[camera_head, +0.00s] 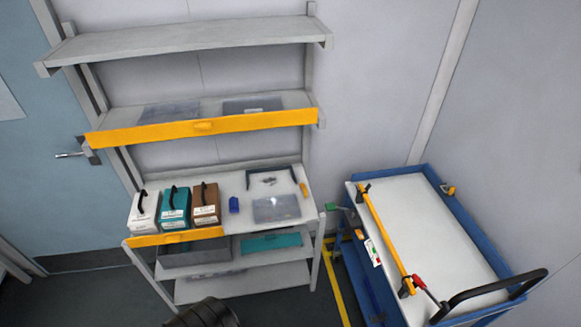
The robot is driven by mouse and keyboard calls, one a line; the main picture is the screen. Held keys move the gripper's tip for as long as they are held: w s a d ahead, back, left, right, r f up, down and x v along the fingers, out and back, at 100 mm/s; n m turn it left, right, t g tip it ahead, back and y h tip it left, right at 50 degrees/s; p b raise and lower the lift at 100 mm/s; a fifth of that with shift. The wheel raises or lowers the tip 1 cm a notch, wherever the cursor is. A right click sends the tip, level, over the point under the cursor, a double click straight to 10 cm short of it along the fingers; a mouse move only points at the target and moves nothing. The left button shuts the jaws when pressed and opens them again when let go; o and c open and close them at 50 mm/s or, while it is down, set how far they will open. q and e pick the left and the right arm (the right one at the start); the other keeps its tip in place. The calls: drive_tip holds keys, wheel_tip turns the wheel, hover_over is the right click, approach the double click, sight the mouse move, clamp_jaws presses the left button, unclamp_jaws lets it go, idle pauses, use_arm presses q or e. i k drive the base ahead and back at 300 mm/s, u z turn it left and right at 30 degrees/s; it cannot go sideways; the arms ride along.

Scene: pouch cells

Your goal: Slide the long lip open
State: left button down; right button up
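The long yellow lip (245,123) runs along the front edge of the middle wall shelf (300,98), across nearly its whole width. Behind the lip, two flat grey clear-looking boxes lie on the shelf, a left one (170,111) and a right one (252,104). Neither of my grippers shows. A dark rounded part at the bottom edge looks like mine, but I cannot tell which part it is.
A shorter yellow lip (150,240) fronts the lower bench (240,215), below white, teal and brown boxes (206,204). A clear case (276,208) lies to their right. A blue cart (510,270) with a yellow bar (383,235) stands right. The top shelf (190,38) is empty.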

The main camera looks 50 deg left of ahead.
sight(215, 231)
drive_tip(key=u, duration=2.75)
